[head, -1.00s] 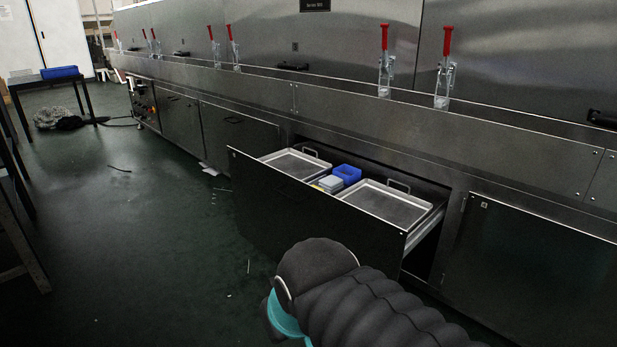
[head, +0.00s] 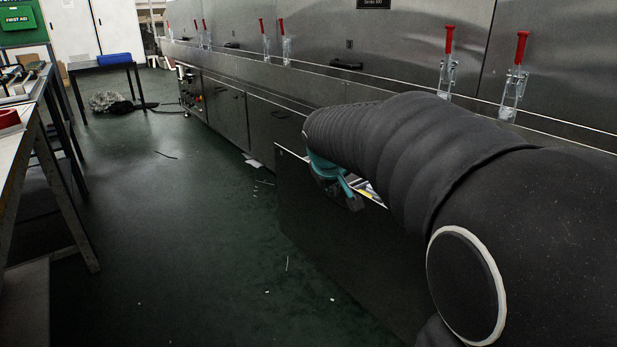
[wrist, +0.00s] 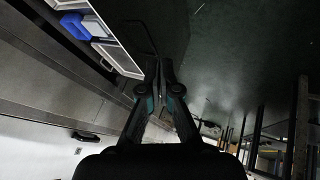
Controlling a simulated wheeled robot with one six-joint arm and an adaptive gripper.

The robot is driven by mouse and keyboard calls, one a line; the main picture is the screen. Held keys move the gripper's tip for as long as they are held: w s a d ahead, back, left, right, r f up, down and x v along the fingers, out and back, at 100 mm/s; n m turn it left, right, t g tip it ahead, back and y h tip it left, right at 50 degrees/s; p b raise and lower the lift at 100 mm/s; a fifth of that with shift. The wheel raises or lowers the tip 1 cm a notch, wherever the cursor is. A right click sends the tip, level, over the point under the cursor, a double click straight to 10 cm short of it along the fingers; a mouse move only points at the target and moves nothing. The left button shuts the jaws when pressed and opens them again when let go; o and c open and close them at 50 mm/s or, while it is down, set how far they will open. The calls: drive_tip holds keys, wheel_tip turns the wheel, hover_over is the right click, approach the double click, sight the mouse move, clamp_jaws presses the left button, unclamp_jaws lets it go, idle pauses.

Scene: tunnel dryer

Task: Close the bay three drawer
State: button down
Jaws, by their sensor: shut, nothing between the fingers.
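The bay three drawer stands pulled out from the dryer, its dark front panel (head: 312,225) facing the aisle. My arm covers most of its inside in the head view. In the wrist view its front edge (wrist: 122,50) runs along the upper left, with a thin dark bar handle (wrist: 149,28) on the outer face. Inside show a blue box (wrist: 73,25) and pale trays. My gripper (head: 353,199) is at the drawer's front, near its top edge. In the wrist view my gripper (wrist: 158,62) is shut and empty, its tips close to the handle; I cannot tell whether they touch.
The dryer (head: 250,75) runs along the right, with red-handled clamps (head: 520,50) above. A workbench (head: 22,135) stands at the left. A far table (head: 100,66) carries a blue bin. The green floor (head: 190,230) between is mostly clear.

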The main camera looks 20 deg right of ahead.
drive_tip(key=w+d+f+b, duration=0.1)
drive_tip(key=w+d+f, duration=0.7)
drive_tip(key=w, duration=0.3)
drive_tip(key=shift+w+d+f+n+h, duration=0.3)
drive_tip(key=shift+w+d+f+h, duration=0.1)
drive_tip(key=shift+d, duration=0.2)
drive_tip(key=shift+w+r, duration=0.1)
